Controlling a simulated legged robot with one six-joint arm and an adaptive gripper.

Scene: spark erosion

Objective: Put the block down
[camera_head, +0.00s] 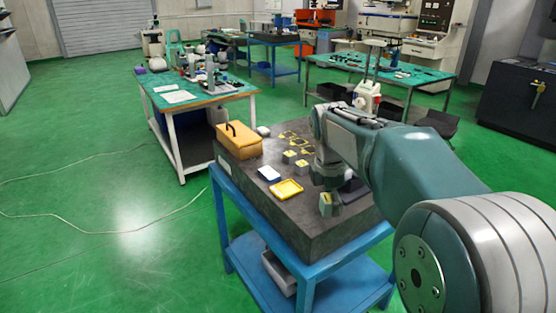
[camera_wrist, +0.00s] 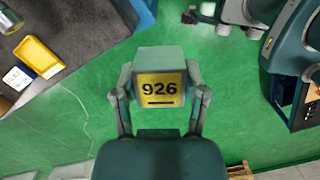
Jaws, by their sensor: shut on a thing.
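My gripper (camera_head: 328,190) is shut on a grey block (camera_wrist: 160,60) with a yellow label reading 926. The label faces the wrist camera, and a finger presses each side of the block. The held block also shows in the head view (camera_head: 326,205), below my wrist and in front of the dark slab (camera_head: 265,208) on the blue table. In the wrist view, green floor lies behind most of the block and the slab's edge is at upper left. The gap between block and slab cannot be judged.
On the slab are two grey blocks with yellow tops (camera_head: 289,156) (camera_head: 302,167), yellow-outlined marks (camera_head: 296,140), a yellow tray (camera_head: 286,189), a white-and-blue box (camera_head: 268,174) and an orange-yellow case (camera_head: 238,142). A dark object lies right of my gripper. The slab's near-left part is clear.

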